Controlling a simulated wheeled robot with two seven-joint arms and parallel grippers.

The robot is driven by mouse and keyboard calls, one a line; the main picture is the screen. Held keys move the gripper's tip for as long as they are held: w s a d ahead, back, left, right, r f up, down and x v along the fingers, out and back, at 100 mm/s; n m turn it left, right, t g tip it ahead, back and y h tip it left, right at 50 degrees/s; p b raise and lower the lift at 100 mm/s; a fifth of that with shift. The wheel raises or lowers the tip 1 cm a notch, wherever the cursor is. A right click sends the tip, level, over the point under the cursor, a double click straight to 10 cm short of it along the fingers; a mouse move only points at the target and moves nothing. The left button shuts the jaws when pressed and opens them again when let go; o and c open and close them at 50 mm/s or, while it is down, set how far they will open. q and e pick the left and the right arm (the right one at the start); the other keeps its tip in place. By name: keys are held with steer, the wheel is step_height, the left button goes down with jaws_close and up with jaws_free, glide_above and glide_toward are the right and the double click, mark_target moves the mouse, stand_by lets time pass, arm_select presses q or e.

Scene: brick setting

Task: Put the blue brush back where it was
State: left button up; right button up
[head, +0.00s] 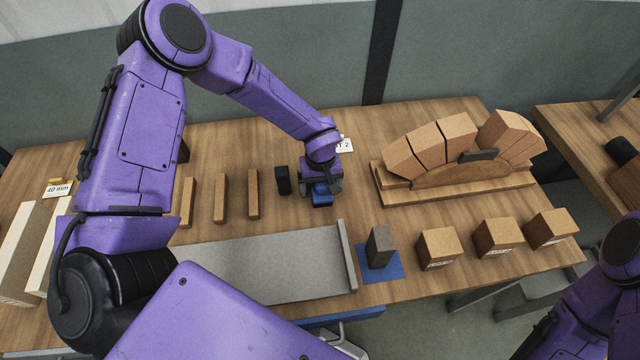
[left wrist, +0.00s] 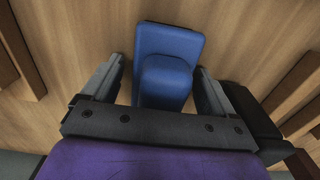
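The blue brush (head: 321,196) sits on the wooden table, directly under my left gripper (head: 321,182). In the left wrist view the brush (left wrist: 167,62) has a wide blue body and a raised blue block on top. The fingers of my left gripper (left wrist: 160,88) stand on either side of the raised block. Wood shows between the left finger and the brush, so the gripper looks open around it. My right arm enters at the lower right of the head view, but its fingers do not show.
A black block (head: 283,180) stands close left of the brush, beside upright wooden strips (head: 253,194). A grey tray (head: 270,262) lies in front. A dark brick (head: 380,247) stands on a blue mat (head: 381,275). A brick arch on a wooden form (head: 460,176) stands to the right.

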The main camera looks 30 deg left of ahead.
arm_select(q)
steer(key=shift+r, duration=0.3)
step_height(320, 180, up, 12)
steer(key=shift+f+b, duration=0.15)
steer(key=shift+b, duration=0.6)
